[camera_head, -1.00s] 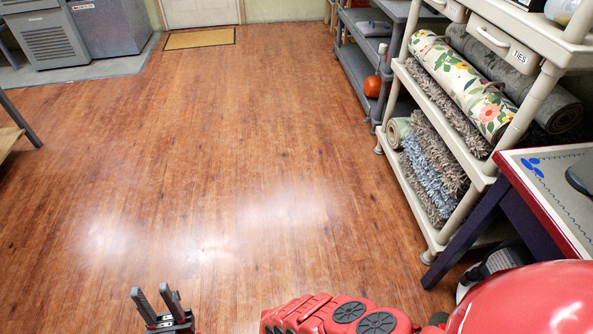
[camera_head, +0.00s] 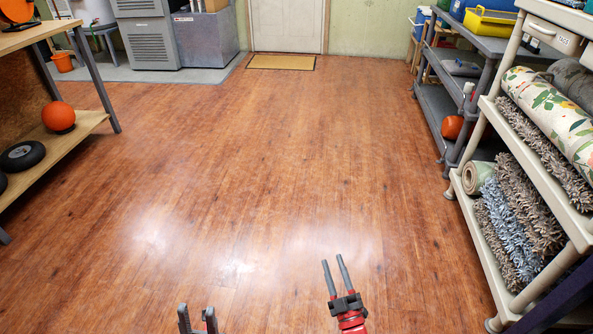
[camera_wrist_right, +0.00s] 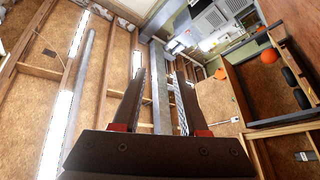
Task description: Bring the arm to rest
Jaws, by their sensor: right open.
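My left gripper (camera_head: 197,318) shows at the bottom edge of the head view, its two grey fingers pointing up and apart, with nothing between them. My right gripper (camera_head: 335,272) is to the right of it, over bare floor. Its two thin dark fingers are apart and empty. In the right wrist view the fingers of my right gripper (camera_wrist_right: 159,95) stand wide apart, with only distant walls and ceiling framing between them. Most of my left arm is outside the head view.
The wooden floor (camera_head: 240,150) ahead is clear. A beige shelf (camera_head: 470,185) with rolled rugs stands close on the right, with a grey shelf (camera_head: 437,105) behind it. A workbench (camera_head: 85,122) with an orange ball (camera_head: 58,116) is at left. A door (camera_head: 287,25) is at the back.

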